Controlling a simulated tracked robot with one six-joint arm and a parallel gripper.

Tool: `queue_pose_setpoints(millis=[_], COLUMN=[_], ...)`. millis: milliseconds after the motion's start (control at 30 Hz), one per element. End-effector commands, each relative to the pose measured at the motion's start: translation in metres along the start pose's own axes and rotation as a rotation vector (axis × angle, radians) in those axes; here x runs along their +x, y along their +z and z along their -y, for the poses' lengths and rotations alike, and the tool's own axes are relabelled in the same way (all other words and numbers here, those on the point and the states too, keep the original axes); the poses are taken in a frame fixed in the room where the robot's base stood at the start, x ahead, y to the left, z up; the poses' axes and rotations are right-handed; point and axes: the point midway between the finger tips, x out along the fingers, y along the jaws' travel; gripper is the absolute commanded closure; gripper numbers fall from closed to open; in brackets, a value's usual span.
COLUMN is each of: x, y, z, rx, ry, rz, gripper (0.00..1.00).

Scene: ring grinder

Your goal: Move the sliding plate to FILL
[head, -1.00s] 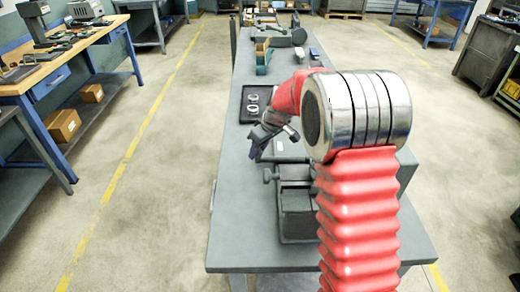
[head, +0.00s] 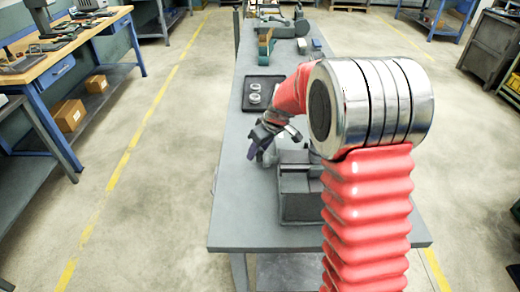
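A grey block-like machine (head: 298,200) stands on the near part of the bench, partly behind my red arm. I cannot make out a FILL mark or tell the sliding plate apart from the rest of it. My gripper (head: 258,146) is just left of the machine's far end, low over the bench, its dark fingers pointing down and left. Its fingers overlap from this angle, so I cannot tell whether they are open, shut or touching the machine. My arm hides the machine's right side.
The grey bench (head: 240,215) is clear to the left and in front of the machine. A black tray (head: 250,82) with two pale rings lies beyond my gripper. Other machines stand at the bench's far end. A wooden-topped workbench (head: 75,42) stands at left.

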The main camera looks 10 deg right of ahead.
Motion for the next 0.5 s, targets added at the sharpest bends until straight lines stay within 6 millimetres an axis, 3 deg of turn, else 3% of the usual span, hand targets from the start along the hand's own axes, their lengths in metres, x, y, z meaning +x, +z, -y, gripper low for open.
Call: queue_pose_setpoints(millis=[300, 500], x=[-0.002, -0.018], y=[-0.001, -0.007], z=[-0.001, -0.001], rx=[0.001, 0.0], ry=[0.001, 0.002], rz=[0.0, -0.002], gripper=[0.55, 0.55])
